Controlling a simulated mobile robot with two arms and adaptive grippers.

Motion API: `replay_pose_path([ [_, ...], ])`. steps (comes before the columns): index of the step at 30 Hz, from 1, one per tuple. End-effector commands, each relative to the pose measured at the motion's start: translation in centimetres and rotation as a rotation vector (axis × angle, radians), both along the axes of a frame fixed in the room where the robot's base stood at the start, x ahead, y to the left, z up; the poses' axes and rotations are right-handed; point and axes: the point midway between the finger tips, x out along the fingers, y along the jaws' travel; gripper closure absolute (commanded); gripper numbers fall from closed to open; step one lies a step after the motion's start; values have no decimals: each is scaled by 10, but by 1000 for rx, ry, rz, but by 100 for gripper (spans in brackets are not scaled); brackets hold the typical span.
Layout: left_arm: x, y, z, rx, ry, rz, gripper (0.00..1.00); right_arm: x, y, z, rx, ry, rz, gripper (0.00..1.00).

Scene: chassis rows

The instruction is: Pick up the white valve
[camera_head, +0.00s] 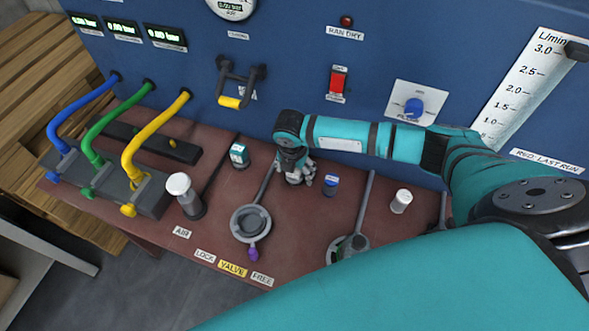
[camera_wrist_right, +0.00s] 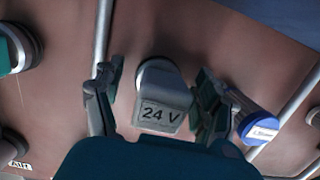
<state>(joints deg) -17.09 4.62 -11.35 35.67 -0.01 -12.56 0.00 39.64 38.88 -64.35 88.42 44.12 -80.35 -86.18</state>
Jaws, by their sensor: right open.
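Two white parts could be the white valve: a small white cylinder (camera_head: 401,201) standing on the reddish-brown bench right of my right gripper, and a white-capped grey post (camera_head: 184,192) at the left. I cannot tell which is meant. My right gripper (camera_head: 303,180) is low over the bench between them, apart from both. In the right wrist view its open fingers (camera_wrist_right: 155,105) straddle a pale grey block labelled 24 V (camera_wrist_right: 162,97). Contact with the block cannot be told. My left gripper is not in view.
A blue-capped item (camera_head: 331,185) stands close right of the gripper; a teal-and-white item (camera_head: 239,155) stands left. A round grey part with a purple tip (camera_head: 251,222) lies nearer the front. The blue panel (camera_head: 300,60) rises behind. Blue, green and yellow hoses (camera_head: 140,140) fill the left.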

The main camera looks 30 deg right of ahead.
Motion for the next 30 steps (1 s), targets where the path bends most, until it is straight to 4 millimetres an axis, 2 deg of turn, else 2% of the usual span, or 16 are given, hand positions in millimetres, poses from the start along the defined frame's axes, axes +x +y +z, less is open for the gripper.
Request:
replay_pose_path([
  [3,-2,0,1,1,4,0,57,0,-1,-7,0,0,1,27],
  [9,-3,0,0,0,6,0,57,1,-1,-7,-1,-1,1,27],
  [25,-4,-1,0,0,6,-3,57,1,-1,-7,-1,-1,1,97],
  [30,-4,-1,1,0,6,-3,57,1,-1,-6,0,-3,0,98],
])
